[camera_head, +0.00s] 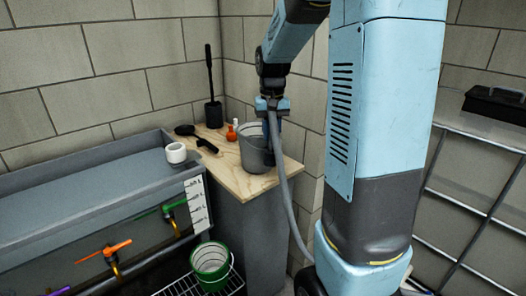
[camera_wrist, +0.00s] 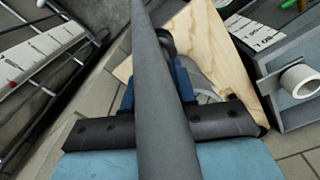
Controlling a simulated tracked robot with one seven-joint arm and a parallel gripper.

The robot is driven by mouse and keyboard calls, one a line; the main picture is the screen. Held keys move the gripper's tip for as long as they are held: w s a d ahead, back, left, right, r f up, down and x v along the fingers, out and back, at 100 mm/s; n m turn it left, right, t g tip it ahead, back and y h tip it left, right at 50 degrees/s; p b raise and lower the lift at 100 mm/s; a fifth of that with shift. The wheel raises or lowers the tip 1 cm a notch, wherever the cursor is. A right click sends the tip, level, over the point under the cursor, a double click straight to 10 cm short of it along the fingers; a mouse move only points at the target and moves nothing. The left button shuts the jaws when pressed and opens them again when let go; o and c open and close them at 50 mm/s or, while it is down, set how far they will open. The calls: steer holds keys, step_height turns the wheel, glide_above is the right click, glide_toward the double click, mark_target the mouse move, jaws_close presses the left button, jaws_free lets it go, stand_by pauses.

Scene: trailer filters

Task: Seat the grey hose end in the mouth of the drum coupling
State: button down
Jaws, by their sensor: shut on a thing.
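My gripper (camera_head: 271,118) is in front of and above a grey bucket (camera_head: 254,153) on the plywood top. It is shut on the grey hose (camera_head: 284,190), which hangs down from it towards my base. In the wrist view the hose (camera_wrist: 162,110) runs between the blue fingers of my gripper (camera_wrist: 157,88) and covers much of the picture's middle. The hose's free end is not clear. I cannot pick out the drum coupling for certain. A white ring-shaped fitting (camera_head: 176,153) sits at the trough's edge; a white pipe mouth (camera_wrist: 299,81) shows in the wrist view.
A grey trough (camera_head: 85,180) with taps stands at left. The plywood top (camera_head: 235,184) holds a black brush holder (camera_head: 213,114), a small orange bottle (camera_head: 231,134) and dark tools. A green bucket (camera_head: 210,262) stands on a wire rack below. A black case (camera_head: 497,104) lies at right.

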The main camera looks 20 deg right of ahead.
mark_target(269, 159)
steer(key=w+a+f, duration=0.1)
steer(key=w+f, duration=0.3)
steer(key=f, duration=0.4)
steer(key=shift+w+f, duration=0.25)
steer(key=shift+f, duration=0.1)
steer(key=shift+f, duration=0.1)
steer(key=c, duration=0.9)
jaws_free()
